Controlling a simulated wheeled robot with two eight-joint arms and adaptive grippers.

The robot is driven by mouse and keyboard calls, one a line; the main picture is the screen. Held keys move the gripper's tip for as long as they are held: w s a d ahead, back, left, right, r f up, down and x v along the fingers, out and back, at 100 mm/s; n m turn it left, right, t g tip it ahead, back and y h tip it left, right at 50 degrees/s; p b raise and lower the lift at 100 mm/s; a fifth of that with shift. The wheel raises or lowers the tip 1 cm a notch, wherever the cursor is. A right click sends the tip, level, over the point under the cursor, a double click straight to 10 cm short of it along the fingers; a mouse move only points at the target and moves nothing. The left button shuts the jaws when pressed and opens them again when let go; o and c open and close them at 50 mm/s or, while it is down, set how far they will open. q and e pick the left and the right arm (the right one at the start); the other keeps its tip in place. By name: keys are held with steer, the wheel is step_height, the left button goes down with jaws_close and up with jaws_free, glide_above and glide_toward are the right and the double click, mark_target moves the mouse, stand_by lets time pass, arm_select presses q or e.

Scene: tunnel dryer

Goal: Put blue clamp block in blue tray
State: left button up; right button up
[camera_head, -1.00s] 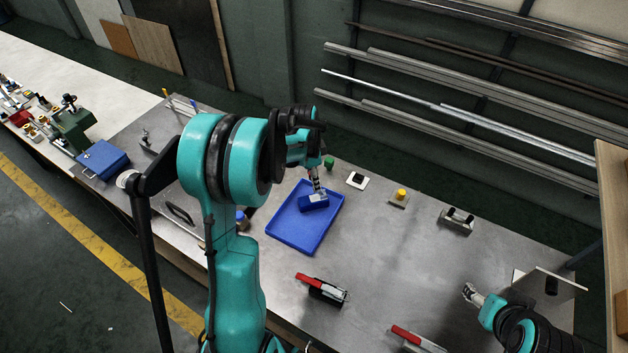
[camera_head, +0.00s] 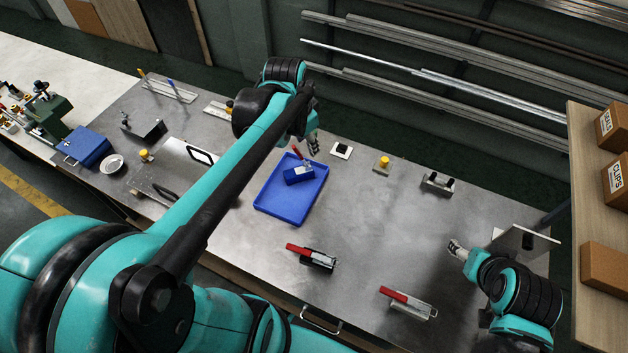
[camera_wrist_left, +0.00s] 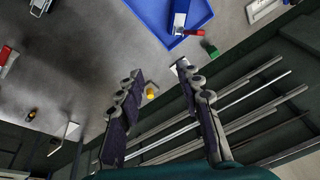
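The blue clamp block (camera_head: 298,175) with a red handle lies inside the blue tray (camera_head: 277,209), toward its far end. In the left wrist view the block (camera_wrist_left: 181,8) and the tray (camera_wrist_left: 158,32) show at the top edge. My left gripper (camera_head: 312,146) is just beyond the tray's far edge, clear of the block. In the left wrist view its fingers (camera_wrist_left: 158,92) are spread apart with nothing between them. My right gripper (camera_head: 456,247) is at the right of the table, away from the tray; its fingers are too small to judge.
Two clamps with red handles (camera_head: 312,257) (camera_head: 408,302) lie on the metal table in front of the tray. A white plate with a black block (camera_head: 341,150), a yellow knob (camera_head: 383,164) and a black fixture (camera_head: 437,183) line the back edge. A shelf with boxes (camera_head: 618,180) stands right.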

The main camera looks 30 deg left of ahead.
arm_select(q)
steer(key=s+d+f+n+t, duration=0.1)
steer(key=s+d+n+t, duration=0.3)
steer(key=s+d, duration=0.4)
steer(key=s+n, duration=0.1)
steer(key=s, duration=0.2)
steer(key=shift+f, duration=0.2)
